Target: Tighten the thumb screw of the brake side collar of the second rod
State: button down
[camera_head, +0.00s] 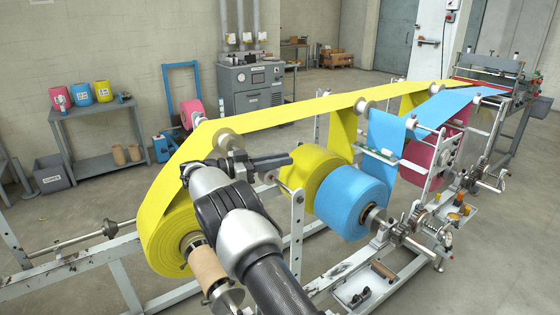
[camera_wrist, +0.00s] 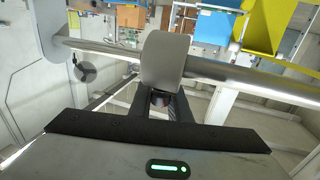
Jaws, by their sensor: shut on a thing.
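In the wrist view a bare metal rod (camera_wrist: 225,75) crosses the picture, with a pale grey collar (camera_wrist: 165,58) around it. A small dark thumb screw (camera_wrist: 160,98) sits just below the collar, between the black fingers of my gripper (camera_wrist: 160,108). The fingers are shut on it and partly hide it. In the head view my gripper (camera_head: 284,159) reaches right from the arm, beside the second yellow roll (camera_head: 312,190). The collar and screw cannot be made out there.
A large yellow roll (camera_head: 166,235) on a brown core lies left of my arm. A blue roll (camera_head: 352,202) is right of the second yellow one. Yellow film (camera_head: 290,113) runs above my arm. A white post (camera_head: 297,235) stands close by.

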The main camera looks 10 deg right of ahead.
jog(key=c, duration=1.7)
grip_release()
jog(key=shift+r, duration=0.1)
jog(key=shift+o, duration=0.2)
jog(key=shift+a, duration=0.1)
jog(key=s+a, duration=0.1)
jog(key=a, duration=0.6)
jog(key=shift+b, duration=0.4)
jog(key=shift+a, duration=0.15)
